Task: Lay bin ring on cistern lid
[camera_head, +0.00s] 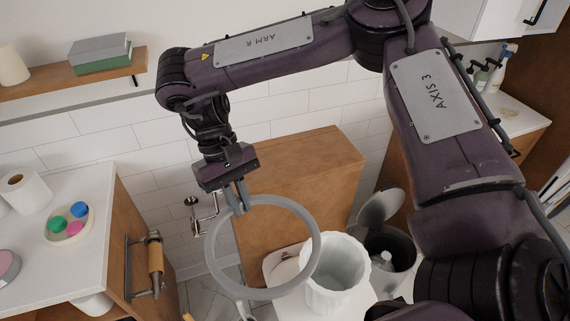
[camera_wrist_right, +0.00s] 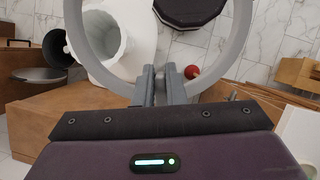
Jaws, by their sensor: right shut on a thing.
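The bin ring (camera_head: 315,246) is a grey hoop. My right gripper (camera_head: 238,203) is shut on its rim and holds it in the air, tilted. In the right wrist view the ring (camera_wrist_right: 239,48) spreads out beyond the fingers (camera_wrist_right: 161,88). A wooden box (camera_head: 300,185) stands against the tiled wall behind the ring; it may be the cistern housing, but I cannot tell which part is the cistern lid. A white ribbed bin (camera_head: 340,268) stands below, overlapped by the ring's right side in the head view. My left gripper is not in view.
A white-topped cabinet (camera_head: 75,180) with a round tray (camera_head: 69,239) stands at left. A paper holder (camera_head: 155,265) projects from its side. An open-lidded dark pedal bin (camera_head: 390,245) stands right of the ribbed bin. A wooden shelf (camera_head: 75,78) is on the wall.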

